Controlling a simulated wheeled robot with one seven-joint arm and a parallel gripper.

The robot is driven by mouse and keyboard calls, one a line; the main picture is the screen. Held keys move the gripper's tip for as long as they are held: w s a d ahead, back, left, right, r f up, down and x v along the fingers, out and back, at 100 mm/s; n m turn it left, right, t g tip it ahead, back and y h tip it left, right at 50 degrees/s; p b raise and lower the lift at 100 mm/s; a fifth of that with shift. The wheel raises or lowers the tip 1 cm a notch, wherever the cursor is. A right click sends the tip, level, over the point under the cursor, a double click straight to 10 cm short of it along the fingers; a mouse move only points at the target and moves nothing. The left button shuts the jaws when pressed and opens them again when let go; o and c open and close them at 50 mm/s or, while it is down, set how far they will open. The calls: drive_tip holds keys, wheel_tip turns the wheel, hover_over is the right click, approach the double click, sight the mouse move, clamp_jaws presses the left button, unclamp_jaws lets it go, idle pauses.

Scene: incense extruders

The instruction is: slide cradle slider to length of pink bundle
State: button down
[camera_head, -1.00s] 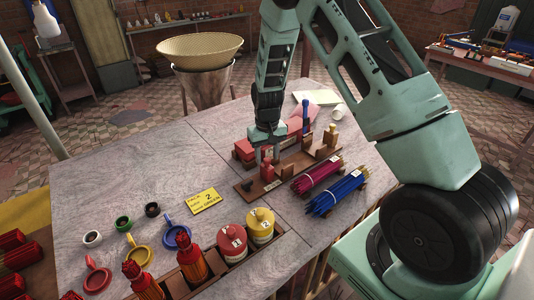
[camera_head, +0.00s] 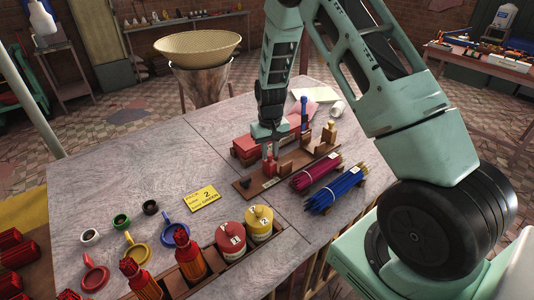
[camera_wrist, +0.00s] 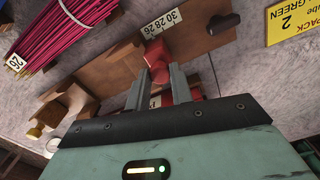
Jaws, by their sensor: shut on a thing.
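The wooden cradle (camera_head: 245,186) lies on the table, with a dark knob (camera_wrist: 222,22) near one end. Its red slider (camera_wrist: 155,52) stands on the board; it also shows in the head view (camera_head: 270,166). My gripper (camera_wrist: 160,75) points down over the cradle, its fingers shut on the red slider. A white scale strip (camera_wrist: 160,21) beside the slider reads 30, 28, 26. The pink bundle (camera_head: 316,171) lies alongside the cradle; its tag (camera_wrist: 15,62) reads 26. The gripper hides part of the slider and scale.
A blue bundle (camera_head: 336,190) lies beside the pink one. Wooden blocks (camera_head: 300,157) stand on the cradle's far part. A red box (camera_head: 246,146) is behind it. A yellow card (camera_head: 202,198), jars and colored rings are at left and front.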

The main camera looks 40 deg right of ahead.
drive_tip(key=c, duration=1.2)
unclamp_jaws()
drive_tip(key=shift+r, duration=0.1)
wheel_tip(320, 180, up, 17)
drive_tip(key=b, duration=0.3)
drive_tip(key=shift+r+b, duration=0.15)
drive_tip(key=shift+b, duration=0.15)
